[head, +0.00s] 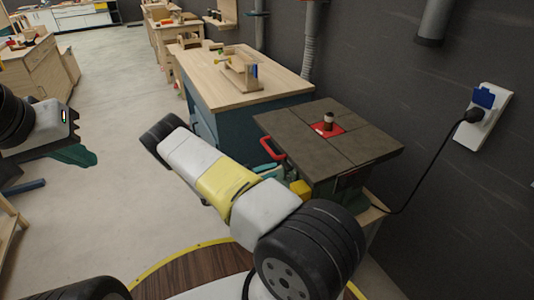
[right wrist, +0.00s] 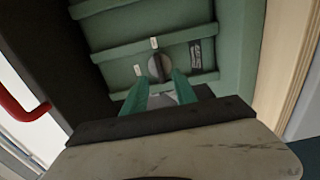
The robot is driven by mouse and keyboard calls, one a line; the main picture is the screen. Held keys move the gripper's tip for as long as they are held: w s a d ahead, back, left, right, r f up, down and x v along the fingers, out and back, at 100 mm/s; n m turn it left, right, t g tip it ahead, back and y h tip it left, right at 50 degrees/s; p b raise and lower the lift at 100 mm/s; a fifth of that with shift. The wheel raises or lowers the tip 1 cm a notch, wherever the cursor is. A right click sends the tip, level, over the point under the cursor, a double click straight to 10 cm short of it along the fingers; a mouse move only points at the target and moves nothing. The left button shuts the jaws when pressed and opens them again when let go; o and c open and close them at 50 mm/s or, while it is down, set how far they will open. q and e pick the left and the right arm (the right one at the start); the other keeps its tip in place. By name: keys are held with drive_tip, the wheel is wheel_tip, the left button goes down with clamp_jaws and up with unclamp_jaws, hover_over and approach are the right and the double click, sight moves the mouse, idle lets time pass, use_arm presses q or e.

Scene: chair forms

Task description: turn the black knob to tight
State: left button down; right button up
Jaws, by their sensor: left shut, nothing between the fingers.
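The black knob (right wrist: 159,68) sits on a green panel (right wrist: 115,67) in the right wrist view. Its grip bar stands roughly upright in the picture, its upper end near a white mark (right wrist: 154,43); a second white mark (right wrist: 138,70) is to its left. My right gripper (right wrist: 160,85) is open, its two green fingers apart just below the knob; I cannot tell whether they touch it. In the head view the knob is hidden and only a bit of the right gripper (head: 268,170) shows. My left gripper (head: 84,158) is shut and empty at the left.
The green machine has a dark table top (head: 370,146) with a red insert (head: 327,128). A red handle (head: 272,147) is on its left side. A wooden workbench (head: 220,85) stands behind. A black cable runs to a wall socket (head: 484,118). The floor at left is open.

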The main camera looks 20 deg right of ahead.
sight(284, 167)
drive_tip(key=d, duration=0.5)
drive_tip(key=shift+w, duration=0.2)
drive_tip(key=shift+c, duration=0.2)
drive_tip(key=shift+a, duration=0.1)
clamp_jaws()
